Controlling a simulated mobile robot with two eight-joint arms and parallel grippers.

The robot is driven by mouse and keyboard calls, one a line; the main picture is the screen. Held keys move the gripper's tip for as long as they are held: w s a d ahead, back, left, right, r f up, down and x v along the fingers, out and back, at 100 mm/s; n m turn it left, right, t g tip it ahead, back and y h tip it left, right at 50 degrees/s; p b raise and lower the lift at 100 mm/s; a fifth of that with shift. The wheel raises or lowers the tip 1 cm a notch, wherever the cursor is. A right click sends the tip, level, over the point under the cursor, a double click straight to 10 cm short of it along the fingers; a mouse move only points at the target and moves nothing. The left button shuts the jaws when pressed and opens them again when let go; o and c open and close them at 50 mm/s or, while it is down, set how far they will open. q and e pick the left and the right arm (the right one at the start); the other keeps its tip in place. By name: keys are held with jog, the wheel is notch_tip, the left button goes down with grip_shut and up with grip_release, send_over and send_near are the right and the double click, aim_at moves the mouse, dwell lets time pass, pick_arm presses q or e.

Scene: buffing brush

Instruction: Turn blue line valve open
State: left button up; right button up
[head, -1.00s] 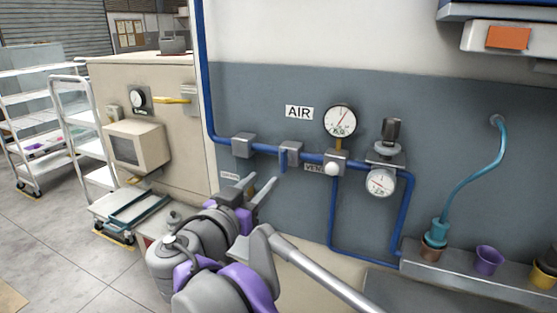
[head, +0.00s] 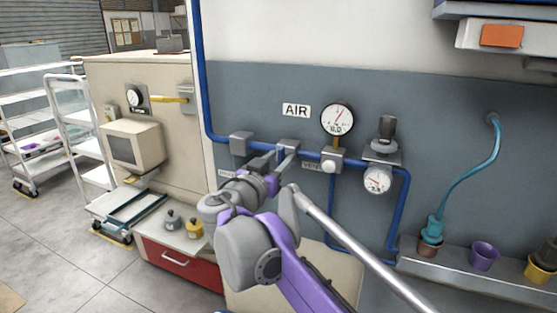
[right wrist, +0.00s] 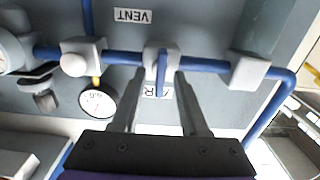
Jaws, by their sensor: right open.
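The blue pipe (head: 215,132) runs down the wall and then right, through grey fittings below the AIR label (head: 296,110). The valve is a grey block (head: 288,144) on this line, partly hidden by my gripper in the head view. In the right wrist view the valve block (right wrist: 161,54) has a short blue lever (right wrist: 161,80) standing out from it. My right gripper (head: 276,158) is at the valve. In the right wrist view its open fingers (right wrist: 158,80) lie on either side of the lever, with gaps; contact cannot be told. My left gripper is not in view.
A pressure gauge (head: 337,119), a regulator (head: 385,140) and a lower gauge (head: 377,179) sit right of the valve. A beige cabinet (head: 150,85) and white trolley (head: 70,110) stand left. A ledge (head: 450,275) holds cups at lower right.

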grip_shut()
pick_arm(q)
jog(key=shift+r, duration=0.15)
pick_arm(e)
jog(key=n+p, duration=0.3)
jog(key=shift+r, duration=0.15)
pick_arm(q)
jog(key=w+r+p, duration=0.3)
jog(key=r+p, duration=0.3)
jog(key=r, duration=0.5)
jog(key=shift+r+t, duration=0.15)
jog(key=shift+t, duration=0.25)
pick_arm(e)
jog(key=shift+w+a+f+n, duration=0.1)
jog(key=shift+f+n, duration=0.05)
jog(key=shift+n, duration=2.3)
jog(key=shift+a+f+n, duration=0.1)
jog(key=shift+n, duration=2.4)
jog(key=shift+w+a+f+n, duration=0.1)
jog(key=shift+f+n, duration=0.05)
jog(key=shift+n, duration=2.3)
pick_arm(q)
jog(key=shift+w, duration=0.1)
pick_arm(e)
grip_release()
jog(key=shift+s, duration=0.1)
